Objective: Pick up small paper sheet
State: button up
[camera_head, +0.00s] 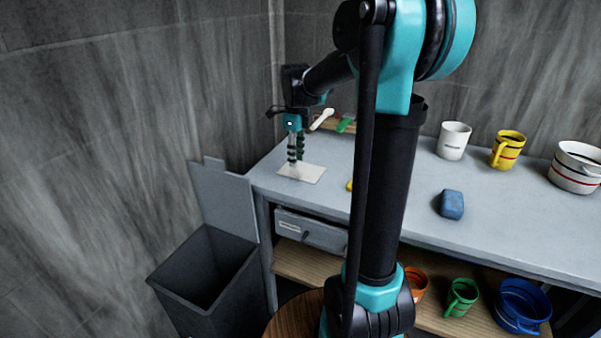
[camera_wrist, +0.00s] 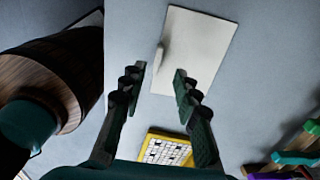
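The small paper sheet (camera_head: 313,174) is a pale off-white rectangle lying flat on the grey tabletop near its left end. In the wrist view the sheet (camera_wrist: 203,42) is at the top centre, with a small pale raised tab on its left part. My gripper (camera_head: 296,159) points down over the sheet's back left part. In the wrist view my gripper (camera_wrist: 160,73) is open, its dark green fingers apart, with the tab between and just beyond the fingertips. Nothing is held. I cannot tell whether the fingertips touch the sheet.
The grey table (camera_head: 400,203) holds a blue block (camera_head: 452,204), a white mug (camera_head: 454,140), a yellow mug (camera_head: 508,149) and a white pot (camera_head: 574,172). A yellow gridded item (camera_wrist: 165,149) lies near the sheet. An open grey bin (camera_head: 208,270) stands left of the table.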

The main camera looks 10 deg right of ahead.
aim_at(296, 171)
jog(key=shift+s+f, duration=0.2)
jog(key=shift+f, duration=2.6)
jog(key=shift+c, duration=0.6)
grip_shut()
